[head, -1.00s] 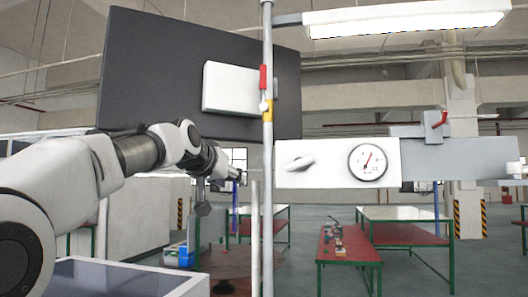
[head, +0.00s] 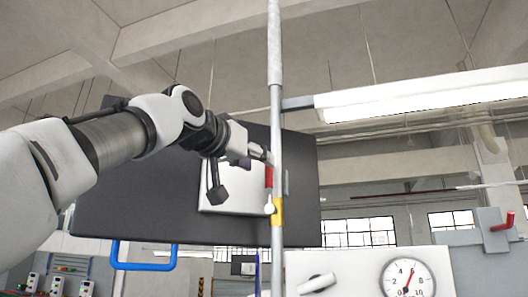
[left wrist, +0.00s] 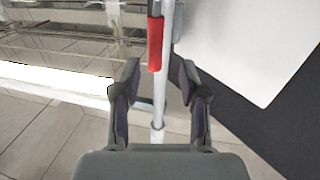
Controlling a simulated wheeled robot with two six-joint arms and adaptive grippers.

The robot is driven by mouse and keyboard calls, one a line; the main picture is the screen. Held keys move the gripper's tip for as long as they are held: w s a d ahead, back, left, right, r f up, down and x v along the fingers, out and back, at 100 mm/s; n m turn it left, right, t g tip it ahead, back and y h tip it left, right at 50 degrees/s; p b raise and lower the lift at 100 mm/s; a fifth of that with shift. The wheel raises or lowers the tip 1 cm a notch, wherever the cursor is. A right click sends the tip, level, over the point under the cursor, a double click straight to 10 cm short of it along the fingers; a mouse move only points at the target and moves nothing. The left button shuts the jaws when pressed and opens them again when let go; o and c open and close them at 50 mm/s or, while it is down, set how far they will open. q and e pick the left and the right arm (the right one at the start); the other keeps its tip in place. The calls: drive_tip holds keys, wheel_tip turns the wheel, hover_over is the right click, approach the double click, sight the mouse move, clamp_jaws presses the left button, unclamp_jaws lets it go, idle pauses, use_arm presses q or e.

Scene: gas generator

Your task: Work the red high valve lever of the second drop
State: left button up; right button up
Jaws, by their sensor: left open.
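The red valve lever (head: 269,177) stands upright along the thin vertical grey pipe (head: 276,110), just above a yellow band (head: 278,211) in the head view. My left gripper (head: 262,154) is at the pipe, near the lever's upper end, and partly hides that end. In the left wrist view, the lever (left wrist: 155,43) lies along the pipe (left wrist: 172,40), beyond the fingertips. The left gripper (left wrist: 160,72) is open there, one finger to each side of the pipe, with nothing clamped. The right gripper is not seen.
A dark panel (head: 120,205) with a white box (head: 230,202) stands behind the pipe. A white gauge panel (head: 350,270) and another red lever (head: 503,222) on a grey box are to the right. A long lamp (head: 430,97) hangs at upper right.

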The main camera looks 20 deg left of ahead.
sight(267, 168)
use_arm(q)
drive_tip(key=w, duration=0.2)
drive_tip(key=w+d+p, duration=0.1)
drive_tip(key=w+d+f+p, duration=0.1)
drive_tip(key=w, duration=0.1)
drive_tip(key=shift+w+d, duration=0.2)
drive_tip(key=shift+w, duration=0.1)
drive_tip(key=shift+a, duration=0.1)
drive_tip(key=shift+s+a+r, duration=0.25)
drive_tip(key=shift+s+a, duration=0.15)
drive_tip(key=shift+s, duration=0.3)
drive_tip(key=c, duration=0.5)
drive_tip(key=shift+s, duration=0.15)
clamp_jaws()
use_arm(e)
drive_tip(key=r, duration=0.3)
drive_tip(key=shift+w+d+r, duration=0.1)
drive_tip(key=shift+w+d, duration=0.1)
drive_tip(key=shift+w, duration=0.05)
